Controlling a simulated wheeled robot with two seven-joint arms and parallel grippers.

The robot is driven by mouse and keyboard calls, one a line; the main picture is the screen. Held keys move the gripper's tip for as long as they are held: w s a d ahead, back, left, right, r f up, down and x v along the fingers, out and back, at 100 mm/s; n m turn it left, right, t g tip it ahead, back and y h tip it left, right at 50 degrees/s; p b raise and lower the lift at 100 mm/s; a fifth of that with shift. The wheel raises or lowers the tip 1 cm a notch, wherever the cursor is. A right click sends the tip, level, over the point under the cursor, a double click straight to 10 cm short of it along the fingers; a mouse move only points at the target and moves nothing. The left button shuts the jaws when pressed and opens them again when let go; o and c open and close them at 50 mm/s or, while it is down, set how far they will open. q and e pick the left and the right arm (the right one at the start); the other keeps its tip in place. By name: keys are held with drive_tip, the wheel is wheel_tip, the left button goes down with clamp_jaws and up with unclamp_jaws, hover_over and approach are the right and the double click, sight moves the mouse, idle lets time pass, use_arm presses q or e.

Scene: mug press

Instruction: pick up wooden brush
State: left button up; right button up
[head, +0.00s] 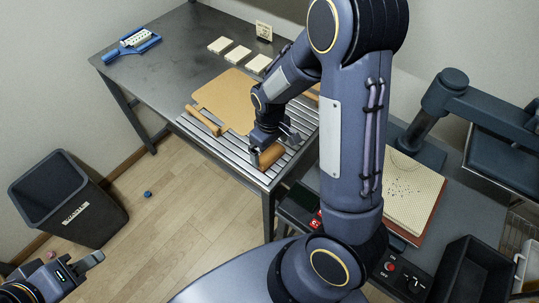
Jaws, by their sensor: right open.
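A brown, rounded wooden piece (270,156), which looks like the wooden brush, lies on the slatted metal strip at the table's front right corner. Its bristles cannot be made out. My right gripper (267,146) reaches down over it, with its fingers open close to the wood. Whether they touch it cannot be told, and the gripper hides part of the piece. My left gripper (88,262) is at the lower left, over the floor and far from the table; its jaw gap is not clear.
A tan board (228,100) and a wooden bar (203,120) lie left of my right gripper. White tiles (238,54) and a blue tool (131,46) lie farther back. A dark bin (66,200) stands on the floor. My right arm hides part of the table's right side.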

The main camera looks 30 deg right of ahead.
sight(270, 154)
wheel_tip(270, 154, down, 3)
drive_tip(key=shift+w+f, duration=0.15)
drive_tip(key=shift+f, duration=0.05)
drive_tip(key=c, duration=0.6)
drive_tip(key=shift+c, duration=0.3)
drive_tip(key=shift+r, duration=0.15)
drive_tip(key=shift+r, duration=0.6)
drive_tip(key=a+r, duration=0.1)
drive_tip(key=r, duration=0.1)
drive_tip(key=a+r, duration=0.3)
drive_tip(key=r, duration=0.2)
drive_tip(key=shift+s+a, duration=0.25)
drive_tip(key=shift+s, duration=0.15)
drive_tip(key=s+a+r+b, duration=0.1)
drive_tip(key=a+r, duration=0.3)
drive_tip(key=a, duration=0.5)
drive_tip(key=shift+s+r, duration=0.35)
drive_tip(key=shift+s, duration=0.25)
